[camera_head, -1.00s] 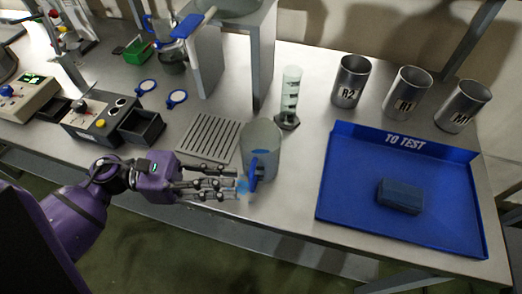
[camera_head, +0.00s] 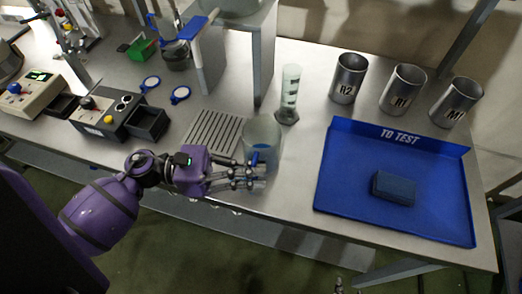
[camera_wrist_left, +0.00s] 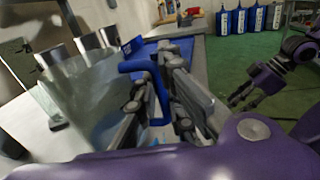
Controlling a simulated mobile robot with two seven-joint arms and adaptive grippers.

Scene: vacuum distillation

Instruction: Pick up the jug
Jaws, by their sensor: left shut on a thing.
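The jug (camera_head: 262,132) is a translucent grey vessel with a blue handle, standing upright at the front edge of the table in the head view. My left gripper (camera_head: 256,174) is at the jug's near side, shut on its handle. In the left wrist view the blue handle (camera_wrist_left: 148,75) lies between the fingers, and the clear jug wall (camera_wrist_left: 75,95) fills the left side. The fingers hide part of the handle. My right gripper (camera_wrist_left: 245,96) shows at the right of the left wrist view, away from the jug, with its fingers apart and empty.
A slotted metal plate (camera_head: 213,133) lies left of the jug. A graduated cylinder (camera_head: 289,95) stands just behind it. The blue tray (camera_head: 340,200) with a dark blue block (camera_head: 394,187) is at the right. Metal beakers (camera_head: 403,88) stand behind the tray.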

